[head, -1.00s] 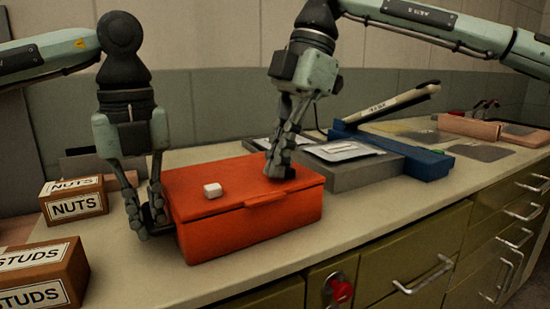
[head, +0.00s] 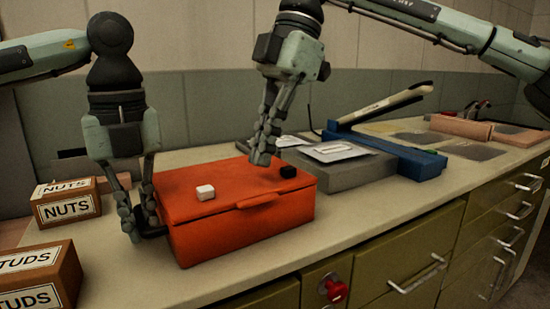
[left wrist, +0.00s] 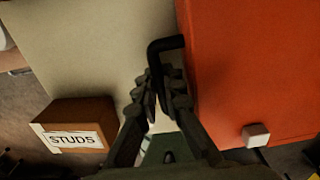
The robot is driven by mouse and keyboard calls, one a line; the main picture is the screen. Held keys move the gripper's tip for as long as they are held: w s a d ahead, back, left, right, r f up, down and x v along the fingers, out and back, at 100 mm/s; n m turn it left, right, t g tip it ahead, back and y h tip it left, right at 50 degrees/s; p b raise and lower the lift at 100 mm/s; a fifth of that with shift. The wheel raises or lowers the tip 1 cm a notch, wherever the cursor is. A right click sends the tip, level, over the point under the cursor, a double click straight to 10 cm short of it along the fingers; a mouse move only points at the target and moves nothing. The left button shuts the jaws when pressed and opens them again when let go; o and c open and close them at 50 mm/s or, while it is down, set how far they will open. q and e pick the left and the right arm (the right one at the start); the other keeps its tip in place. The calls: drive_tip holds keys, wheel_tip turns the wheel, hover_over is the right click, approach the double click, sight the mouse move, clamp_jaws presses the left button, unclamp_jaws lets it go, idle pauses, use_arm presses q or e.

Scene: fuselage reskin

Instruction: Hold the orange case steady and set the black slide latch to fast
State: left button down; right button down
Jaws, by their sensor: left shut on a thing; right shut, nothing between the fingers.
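The orange case (head: 240,228) stands shut on the counter, with a white knob (head: 205,192) and the small black slide latch (head: 288,172) on its lid. The latch is toward the right end of the lid; its markings are too small to read. My left gripper (head: 142,228) is shut on the black handle (left wrist: 163,48) at the case's left end. The case also shows in the left wrist view (left wrist: 250,70). My right gripper (head: 262,158) is shut and empty, its fingertips over the lid just left of the latch. I cannot tell whether they touch the lid.
A NUTS box (head: 67,205) and a STUDS box (head: 38,280) stand left of the case. A grey block (head: 340,170) and a blue tool with a long lever (head: 420,160) stand to the right. The counter in front is clear. A red knob (head: 335,289) is on the cabinet front.

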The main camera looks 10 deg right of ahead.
use_arm(q)
drive_tip(key=shift+d, duration=0.1)
use_arm(e)
drive_tip(key=v, duration=0.7)
drive_tip(key=shift+d+r, duration=0.15)
drive_tip(key=shift+r, duration=0.2)
use_arm(q)
drive_tip(key=c, duration=1.6)
unclamp_jaws()
